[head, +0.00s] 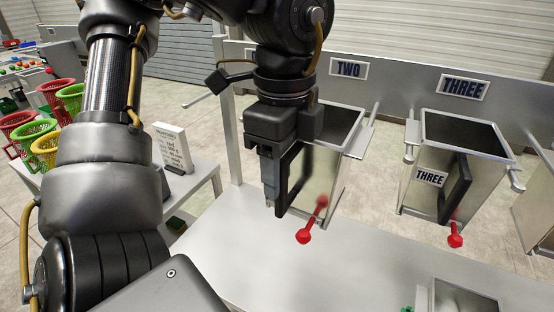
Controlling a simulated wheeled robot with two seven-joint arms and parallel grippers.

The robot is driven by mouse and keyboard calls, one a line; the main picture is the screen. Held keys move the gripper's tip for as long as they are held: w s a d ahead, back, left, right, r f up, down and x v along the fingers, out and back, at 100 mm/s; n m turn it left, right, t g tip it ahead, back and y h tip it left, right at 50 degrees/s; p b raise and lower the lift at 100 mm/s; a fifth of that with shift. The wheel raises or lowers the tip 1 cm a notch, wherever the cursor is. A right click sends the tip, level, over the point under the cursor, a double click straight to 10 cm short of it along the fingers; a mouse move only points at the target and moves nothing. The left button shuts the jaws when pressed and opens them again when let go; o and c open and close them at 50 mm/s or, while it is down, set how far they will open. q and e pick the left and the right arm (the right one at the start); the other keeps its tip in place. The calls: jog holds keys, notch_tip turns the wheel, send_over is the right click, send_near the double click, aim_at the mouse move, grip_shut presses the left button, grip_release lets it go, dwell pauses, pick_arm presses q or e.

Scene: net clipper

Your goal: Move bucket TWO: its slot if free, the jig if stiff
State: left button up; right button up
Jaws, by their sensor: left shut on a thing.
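Bucket TWO (322,182) is a silver box-shaped bucket with a dark inside, hanging under the TWO label (349,68) on the grey rail. It has a black handle on its front and a red knob (306,234) at its lower front. My left gripper (270,200) points down at the bucket's left front and is shut on the black handle (287,178). The gripper and arm hide part of the bucket's left side. Whether the bucket is off its supports I cannot tell. My right gripper is not in view.
Bucket THREE (409,196) hangs to the right, with its own black handle and red knob (455,240). A metal box (462,300) stands at the front right of the bare grey table (270,270). A printed card (173,148) and coloured baskets (57,95) are at left.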

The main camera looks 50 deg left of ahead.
pick_arm(q)
jog(key=shift+w+a+r+p, duration=0.1)
jog(key=shift+w+a+p, duration=0.2)
jog(key=shift+w+p, duration=0.45)
jog(key=shift+w+a+p, duration=0.3)
jog(key=shift+w+p, duration=0.15)
jog(key=shift+w, duration=0.55)
jog(key=w+a+p, duration=0.2)
jog(key=w+p, duration=0.3)
jog(key=w, duration=0.2)
jog(key=shift+w+a+p, duration=0.2)
jog(key=shift+a+p, duration=0.1)
jog(key=shift+p, duration=0.1)
jog(key=shift+f+b, duration=0.55)
jog(key=shift+f, duration=0.6)
jog(key=o, duration=1.6)
